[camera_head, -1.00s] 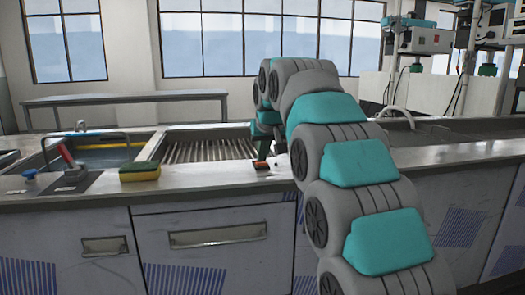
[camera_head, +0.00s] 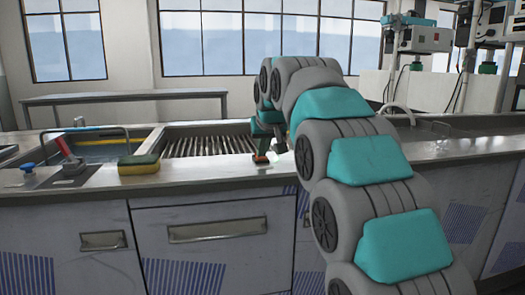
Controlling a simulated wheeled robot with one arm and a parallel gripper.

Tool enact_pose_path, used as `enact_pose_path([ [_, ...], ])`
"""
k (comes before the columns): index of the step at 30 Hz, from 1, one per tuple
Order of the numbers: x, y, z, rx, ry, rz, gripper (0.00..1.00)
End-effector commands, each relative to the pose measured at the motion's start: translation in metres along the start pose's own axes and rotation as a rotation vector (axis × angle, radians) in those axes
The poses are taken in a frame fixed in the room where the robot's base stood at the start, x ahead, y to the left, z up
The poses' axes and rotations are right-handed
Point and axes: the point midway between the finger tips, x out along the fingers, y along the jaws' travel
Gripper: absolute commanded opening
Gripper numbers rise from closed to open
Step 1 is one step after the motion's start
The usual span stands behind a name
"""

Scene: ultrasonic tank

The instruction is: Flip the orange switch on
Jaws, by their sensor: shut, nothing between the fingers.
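The small orange switch (camera_head: 261,158) sits on a dark base on the steel counter, just in front of the right end of the ribbed basin. My gripper (camera_head: 263,151) is shut and empty, pointing down directly over the switch. Its tip overlaps the switch in this view, and I cannot tell if they touch. Which way the switch is tipped is too small to see. My grey and teal arm covers the counter to the right of it.
A yellow and green sponge (camera_head: 138,164) lies on the counter to the left. A red-handled lever (camera_head: 69,157) and a blue knob (camera_head: 28,168) stand further left. A water-filled tank (camera_head: 95,149) and the ribbed basin (camera_head: 205,146) lie behind.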

Motion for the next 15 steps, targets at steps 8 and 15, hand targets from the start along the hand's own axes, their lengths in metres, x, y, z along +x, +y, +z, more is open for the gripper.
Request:
enact_pose_path([
  [8, -0.0106, 0.0001, -0.0097, 0.0, 0.003, 0.0, 0.0],
  [15, -0.0107, 0.0001, -0.0096, 0.0, 0.002, 0.0, 0.0],
])
